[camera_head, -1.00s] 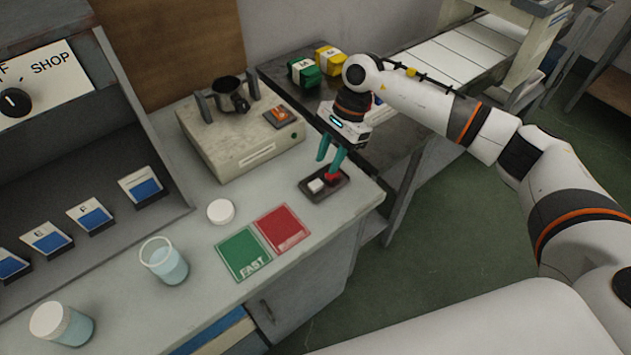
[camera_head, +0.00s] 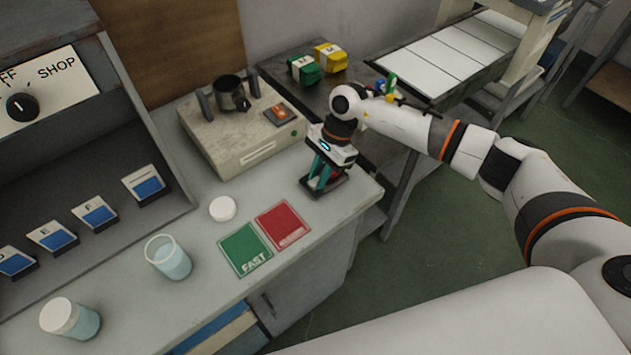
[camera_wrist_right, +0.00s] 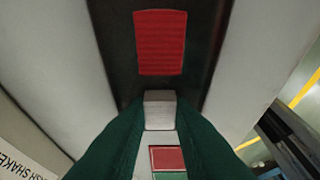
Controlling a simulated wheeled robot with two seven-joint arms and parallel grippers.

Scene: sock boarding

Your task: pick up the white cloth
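The white cloth (camera_wrist_right: 160,112) is a small pale folded block in the right wrist view. It lies on a dark tray (camera_wrist_right: 120,82), below a red cloth (camera_wrist_right: 160,42). My right gripper (camera_wrist_right: 160,100) has its green fingers on either side of the white cloth, close along its edges. I cannot tell whether they press on it. In the head view my right gripper (camera_head: 319,187) reaches down over the tray (camera_head: 338,186) near the counter's front right corner and mostly hides the cloths. My left gripper is not in view.
A red mat (camera_head: 283,226) and a green FAST mat (camera_head: 245,248) lie left of the tray. A boxy machine (camera_head: 245,140) with a dark mug (camera_head: 232,94) stands behind. A white disc (camera_head: 222,208), a glass beaker (camera_head: 168,258) and a lidded jar (camera_head: 70,318) stand further left.

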